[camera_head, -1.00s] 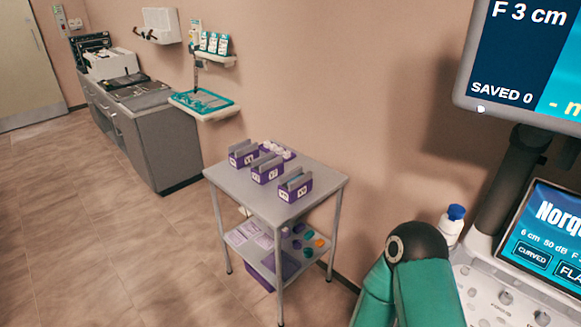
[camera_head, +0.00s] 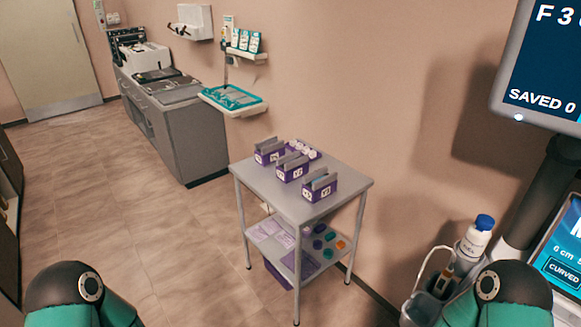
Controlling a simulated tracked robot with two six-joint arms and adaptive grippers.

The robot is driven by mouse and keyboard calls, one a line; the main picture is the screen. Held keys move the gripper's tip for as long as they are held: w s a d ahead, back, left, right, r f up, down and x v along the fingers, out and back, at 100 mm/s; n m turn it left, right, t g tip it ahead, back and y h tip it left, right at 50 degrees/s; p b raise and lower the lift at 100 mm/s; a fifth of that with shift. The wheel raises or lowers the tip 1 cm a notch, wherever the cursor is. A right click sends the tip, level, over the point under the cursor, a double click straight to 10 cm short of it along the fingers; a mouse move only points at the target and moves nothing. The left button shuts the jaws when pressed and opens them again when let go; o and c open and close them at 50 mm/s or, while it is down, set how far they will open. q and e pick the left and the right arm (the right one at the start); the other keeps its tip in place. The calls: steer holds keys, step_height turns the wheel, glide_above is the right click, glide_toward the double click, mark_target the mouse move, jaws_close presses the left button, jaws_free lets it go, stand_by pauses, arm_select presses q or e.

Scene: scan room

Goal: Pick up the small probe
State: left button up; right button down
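I cannot tell whether this is the small probe; my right arm hides part of the holder. No other probe is clearly seen. Only the green and black upper links of my two arms show, at the lower left and lower right. Both grippers are out of view.
A white bottle with a blue cap (camera_head: 476,238) stands by the holder, below the monitor (camera_head: 540,70). A grey two-tier trolley (camera_head: 255,185) bears purple boxes (camera_head: 292,170). A teal-lined wall tray (camera_head: 232,99) and grey counter (camera_head: 185,130) lie behind. The floor at left is clear.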

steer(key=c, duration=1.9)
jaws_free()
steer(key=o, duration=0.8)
